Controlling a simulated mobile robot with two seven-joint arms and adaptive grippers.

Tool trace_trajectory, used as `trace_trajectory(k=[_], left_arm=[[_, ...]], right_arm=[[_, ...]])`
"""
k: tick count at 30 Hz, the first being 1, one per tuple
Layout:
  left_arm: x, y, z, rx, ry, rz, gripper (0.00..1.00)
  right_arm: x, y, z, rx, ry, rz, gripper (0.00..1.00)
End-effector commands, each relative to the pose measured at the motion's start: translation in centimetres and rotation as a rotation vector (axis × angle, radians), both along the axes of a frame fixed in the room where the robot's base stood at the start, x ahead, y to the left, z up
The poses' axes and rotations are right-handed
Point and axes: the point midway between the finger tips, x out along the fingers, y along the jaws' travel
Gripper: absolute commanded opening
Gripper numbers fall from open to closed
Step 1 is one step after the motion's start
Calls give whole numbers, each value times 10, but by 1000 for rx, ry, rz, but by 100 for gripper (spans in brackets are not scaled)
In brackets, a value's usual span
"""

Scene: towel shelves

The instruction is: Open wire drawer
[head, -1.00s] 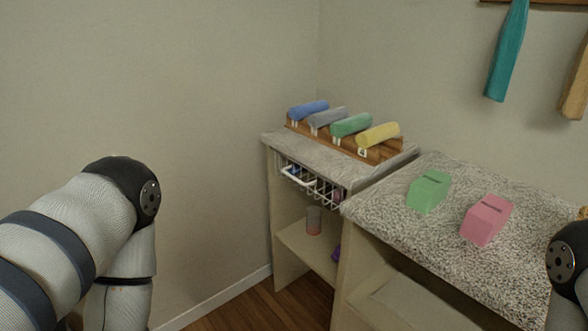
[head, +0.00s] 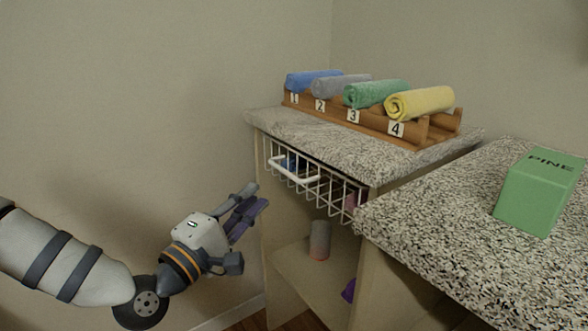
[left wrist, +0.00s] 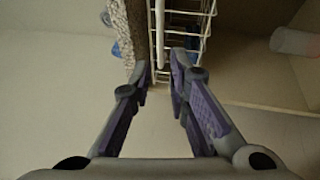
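The white wire drawer (head: 345,204) sits under the speckled top of the back shelf unit, with a white bar handle (head: 297,176) on its front. It looks pushed in. In the left wrist view the drawer wires (left wrist: 204,30) show at the top. My left gripper (head: 257,195) is in front of the unit, to the left of and a little below the handle. Its purple-padded fingers are apart and empty. In the left wrist view the gripper (left wrist: 160,76) points at the drawer front, with the handle bar beyond and between the fingertips. My right gripper is not in view.
Rolled blue, grey, green and yellow towels (head: 419,103) lie on a numbered wooden rack (head: 420,140) on top. A pinkish cup (head: 319,240) stands on the lower shelf. A speckled counter (head: 440,215) with a green PINE box (head: 541,193) juts out at right. The left wall side is clear.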

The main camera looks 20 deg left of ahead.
Motion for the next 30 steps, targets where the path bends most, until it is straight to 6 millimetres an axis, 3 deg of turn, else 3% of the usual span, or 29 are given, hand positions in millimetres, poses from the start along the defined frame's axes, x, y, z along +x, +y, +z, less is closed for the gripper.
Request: trace_trajectory(k=[9, 13, 24, 27, 30], left_arm=[[74, -21, 11, 5, 2, -2, 16], [95, -27, 15, 3, 2, -2, 16], [106, -30, 18, 2, 5, -1, 16], [105, -30, 18, 2, 4, -1, 0], [105, -29, 18, 2, 3, -2, 0]], right_arm=[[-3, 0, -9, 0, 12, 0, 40], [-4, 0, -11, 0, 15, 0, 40], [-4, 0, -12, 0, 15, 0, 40], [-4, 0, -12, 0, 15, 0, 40], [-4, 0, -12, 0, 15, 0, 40]])
